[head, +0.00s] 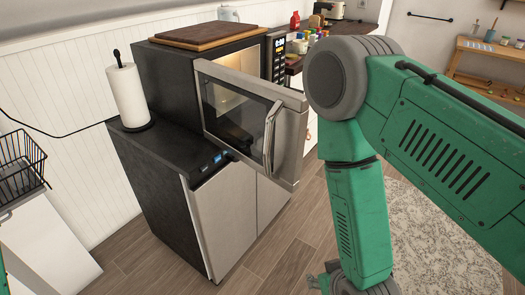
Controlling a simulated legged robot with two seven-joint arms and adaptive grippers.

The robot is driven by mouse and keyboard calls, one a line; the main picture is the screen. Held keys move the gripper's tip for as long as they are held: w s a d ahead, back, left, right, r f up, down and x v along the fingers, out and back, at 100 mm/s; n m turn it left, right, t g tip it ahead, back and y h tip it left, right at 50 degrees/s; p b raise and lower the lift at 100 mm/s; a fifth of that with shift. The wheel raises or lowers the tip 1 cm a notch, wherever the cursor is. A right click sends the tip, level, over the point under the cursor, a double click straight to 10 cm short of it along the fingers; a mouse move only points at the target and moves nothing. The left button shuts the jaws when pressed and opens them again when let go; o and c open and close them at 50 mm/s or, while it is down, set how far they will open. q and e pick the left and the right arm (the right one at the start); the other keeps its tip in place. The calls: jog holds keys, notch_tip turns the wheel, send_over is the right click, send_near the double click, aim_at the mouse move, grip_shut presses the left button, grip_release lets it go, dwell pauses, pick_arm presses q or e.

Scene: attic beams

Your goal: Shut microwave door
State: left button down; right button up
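The microwave (165,87) is a dark box with a lit interior, on top of a black and steel cabinet in the head view. Its door (236,108) stands open, swung out toward me, with a steel frame, a dark window and a curved handle (270,135). My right arm's green links come in from the right and bend down past the door's right side, covering part of the room behind. My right gripper is below the picture's edge. Only a sliver of my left arm shows at the lower left, and my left gripper is out of view.
A wooden board (208,33) lies on the microwave. A paper towel roll (126,95) stands on the cabinet (150,165) to the left. A wire basket (20,165) sits at the far left. Wooden floor (265,265) is clear in front, with a patterned rug (440,245) at right.

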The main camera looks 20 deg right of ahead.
jog(key=w+a+r+t+p, duration=0.3)
jog(key=w+r+t, duration=0.35)
jog(key=r, duration=0.35)
jog(key=m+t+p, duration=0.2)
jog(key=t+p, duration=0.1)
jog(key=t, duration=0.2)
send_near(265, 151)
jog(key=shift+g+h, duration=0.25)
jog(key=shift+h, duration=0.15)
jog(key=w, duration=0.3)
jog(key=w+p, duration=0.1)
jog(key=w, duration=0.2)
jog(key=w+p, duration=0.1)
jog(key=w, duration=0.2)
jog(key=shift+w+d+r, duration=0.2)
jog(key=shift+w+d, duration=0.05)
jog(key=shift+w, duration=0.05)
jog(key=shift+w+a, duration=0.15)
jog(key=shift+w, duration=0.4)
jog(key=shift+d, duration=0.3)
jog(key=shift+d+f, duration=0.1)
jog(key=shift+d, duration=0.05)
grip_shut()
